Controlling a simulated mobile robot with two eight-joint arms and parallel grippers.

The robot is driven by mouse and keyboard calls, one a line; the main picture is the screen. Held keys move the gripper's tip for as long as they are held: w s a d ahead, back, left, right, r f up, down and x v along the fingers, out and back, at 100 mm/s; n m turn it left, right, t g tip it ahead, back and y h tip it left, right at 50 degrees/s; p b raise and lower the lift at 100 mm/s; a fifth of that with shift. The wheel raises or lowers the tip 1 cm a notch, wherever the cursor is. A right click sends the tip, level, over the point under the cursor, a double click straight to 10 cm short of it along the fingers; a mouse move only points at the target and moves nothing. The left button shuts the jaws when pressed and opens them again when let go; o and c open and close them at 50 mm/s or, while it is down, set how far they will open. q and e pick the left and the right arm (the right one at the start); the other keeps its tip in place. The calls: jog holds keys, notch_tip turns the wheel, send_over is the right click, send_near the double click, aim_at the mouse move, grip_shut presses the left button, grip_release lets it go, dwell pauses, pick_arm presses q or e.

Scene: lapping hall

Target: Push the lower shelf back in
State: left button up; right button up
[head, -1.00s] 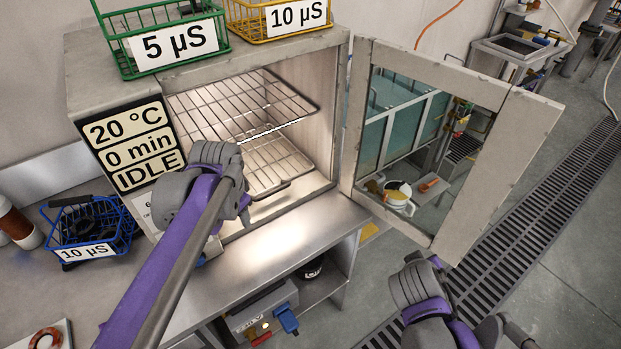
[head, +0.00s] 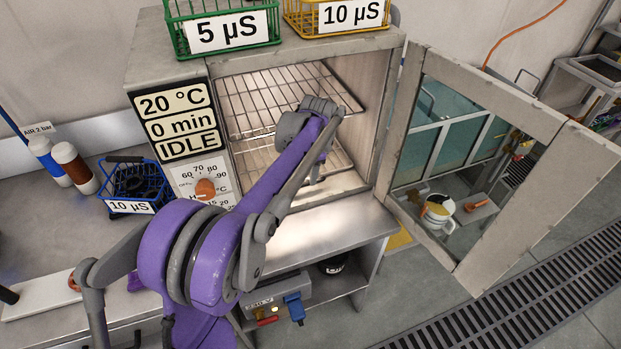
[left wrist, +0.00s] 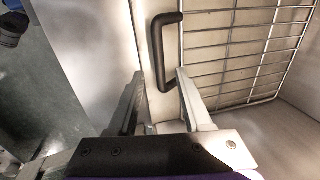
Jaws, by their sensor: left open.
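The lower shelf (head: 256,162) is a wire rack inside the open oven, below the upper wire shelf (head: 268,98). My left arm hides much of its front and right side in the head view. My left gripper (head: 315,174) is at the oven opening, in front of the lower shelf; its fingers are mostly hidden there. In the left wrist view, my left gripper (left wrist: 159,76) is open, with a dark bar handle (left wrist: 166,48) just beyond and between its fingertips. Wire rack bars (left wrist: 240,52) lie to the right of the handle. Contact cannot be told. My right gripper is out of view.
The oven door (head: 425,150) stands wide open on the right. A green basket (head: 222,28) and a yellow basket (head: 335,16) stand on the oven. A blue basket (head: 135,185) and bottles (head: 75,167) stand on the bench at left.

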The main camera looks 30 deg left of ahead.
pick_arm(q)
jog(key=shift+w+a+f, duration=0.1)
jog(key=shift+a+f, duration=0.05)
jog(key=shift+f, duration=0.75)
jog(key=shift+w+a+f, duration=0.1)
jog(key=shift+f, duration=0.8)
grip_shut()
